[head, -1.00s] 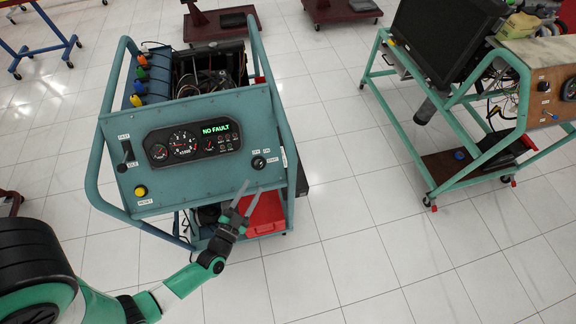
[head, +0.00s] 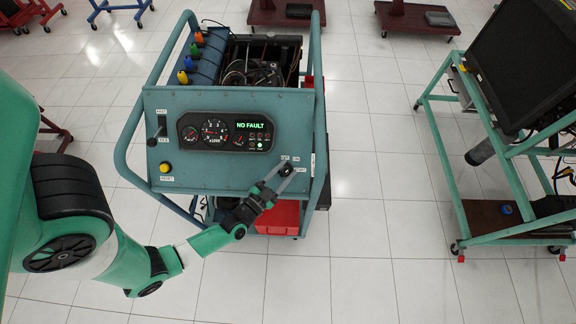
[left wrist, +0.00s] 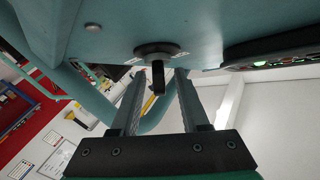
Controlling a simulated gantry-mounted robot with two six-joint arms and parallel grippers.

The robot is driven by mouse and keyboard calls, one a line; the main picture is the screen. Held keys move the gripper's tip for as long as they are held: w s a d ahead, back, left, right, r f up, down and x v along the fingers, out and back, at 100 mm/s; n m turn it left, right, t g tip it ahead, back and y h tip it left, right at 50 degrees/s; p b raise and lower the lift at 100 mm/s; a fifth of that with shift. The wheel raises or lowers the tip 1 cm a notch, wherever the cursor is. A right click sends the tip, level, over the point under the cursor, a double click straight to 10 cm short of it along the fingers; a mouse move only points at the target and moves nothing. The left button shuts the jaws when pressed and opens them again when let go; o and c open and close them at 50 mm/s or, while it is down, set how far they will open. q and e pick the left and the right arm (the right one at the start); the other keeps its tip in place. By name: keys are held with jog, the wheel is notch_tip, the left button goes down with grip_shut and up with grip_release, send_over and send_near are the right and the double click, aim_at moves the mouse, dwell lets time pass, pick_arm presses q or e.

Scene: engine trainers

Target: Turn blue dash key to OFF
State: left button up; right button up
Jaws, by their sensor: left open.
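The dash key switch (head: 287,167) is at the lower right of the blue-teal trainer's dash panel (head: 215,178), beside small OFF, ON and START labels. In the left wrist view the key (left wrist: 158,78) looks dark and sticks out from a round black collar. My left gripper (head: 284,174) is open, with its fingertips at the switch. In the left wrist view its fingers (left wrist: 159,88) stand on either side of the key, with gaps visible. The key's exact setting cannot be read. My right gripper is not in view.
The panel also has a gauge cluster with a green NO FAULT display (head: 250,125), a yellow button (head: 165,167) and a lever (head: 156,131). A tube frame (head: 130,135) surrounds it. A red bin (head: 278,218) sits below. A green-framed trainer (head: 445,165) stands at right.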

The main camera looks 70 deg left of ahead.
pick_arm(q)
jog(key=shift+c, duration=0.2)
jog(key=shift+s, duration=0.1)
grip_shut()
jog(key=shift+d, duration=0.1)
jog(key=shift+n+y+p, duration=0.45)
jog(key=shift+n+y, duration=0.15)
jog(key=shift+n+g+y, duration=0.5)
jog(key=shift+n+y, duration=0.3)
jog(key=shift+n, duration=0.1)
jog(key=n+g+y, duration=0.1)
jog(key=n, duration=0.1)
jog(key=n+g+y+b, duration=0.1)
jog(key=n+y, duration=0.1)
jog(key=shift+f+n+g, duration=0.2)
jog(key=shift+n+g, duration=0.1)
jog(key=shift+n, duration=0.1)
jog(key=n+g+y+b, duration=0.2)
jog(key=n+g, duration=0.1)
jog(key=shift+n+y, duration=0.3)
jog(key=shift+n, duration=0.1)
jog(key=shift+r+n+g, duration=0.1)
jog(key=shift+n+g, duration=0.4)
jog(key=shift+g, duration=0.1)
jog(key=shift+r+n, duration=0.1)
jog(key=shift+n, duration=0.2)
